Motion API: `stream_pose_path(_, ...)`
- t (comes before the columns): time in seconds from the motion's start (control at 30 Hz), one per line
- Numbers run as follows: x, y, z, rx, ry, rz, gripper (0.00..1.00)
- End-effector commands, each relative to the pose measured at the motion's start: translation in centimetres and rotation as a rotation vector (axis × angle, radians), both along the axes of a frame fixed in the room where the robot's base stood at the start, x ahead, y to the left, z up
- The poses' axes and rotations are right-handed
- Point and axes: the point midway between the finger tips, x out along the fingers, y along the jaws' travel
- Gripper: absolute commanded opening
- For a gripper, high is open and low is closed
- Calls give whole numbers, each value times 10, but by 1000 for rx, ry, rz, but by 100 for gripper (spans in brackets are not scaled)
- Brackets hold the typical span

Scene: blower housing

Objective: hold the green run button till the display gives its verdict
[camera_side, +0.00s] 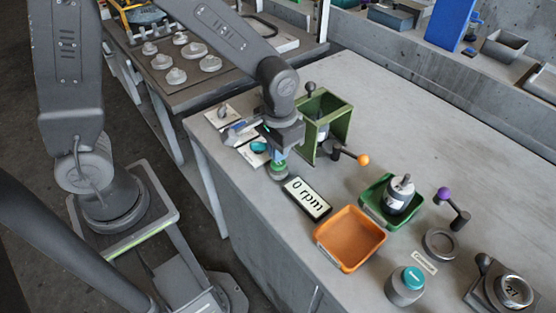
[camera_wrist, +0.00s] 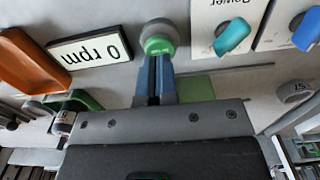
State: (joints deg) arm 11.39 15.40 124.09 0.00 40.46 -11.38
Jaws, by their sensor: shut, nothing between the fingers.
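The green run button (camera_wrist: 158,45) sits on a round grey base in the wrist view. In the side view the button (camera_side: 278,167) shows directly below my gripper (camera_side: 277,155). My gripper, also in the wrist view (camera_wrist: 154,62), is shut and empty, its blue-grey fingers pointing at the button. The fingertips reach the button's edge in the picture and seem to touch it; I cannot tell whether it is pressed down. The display (camera_side: 306,198) beside the button reads "0 rpm". It also shows upside down in the wrist view (camera_wrist: 90,47).
A teal knob (camera_wrist: 232,36) and a blue knob (camera_wrist: 306,30) stand beside the button. A green open housing (camera_side: 342,120) is behind my gripper. An orange tray (camera_side: 350,262), a green tray (camera_side: 373,209) and a grey cylinder with a teal top (camera_side: 405,288) stand to the right.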

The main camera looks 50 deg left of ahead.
Motion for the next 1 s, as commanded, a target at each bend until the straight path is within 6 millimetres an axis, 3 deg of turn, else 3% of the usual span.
stream_pose_path(0.53,-1,0,-22,1,3,0,0)
stream_pose_path(1.0,0,0,-21,0,2,0,0)
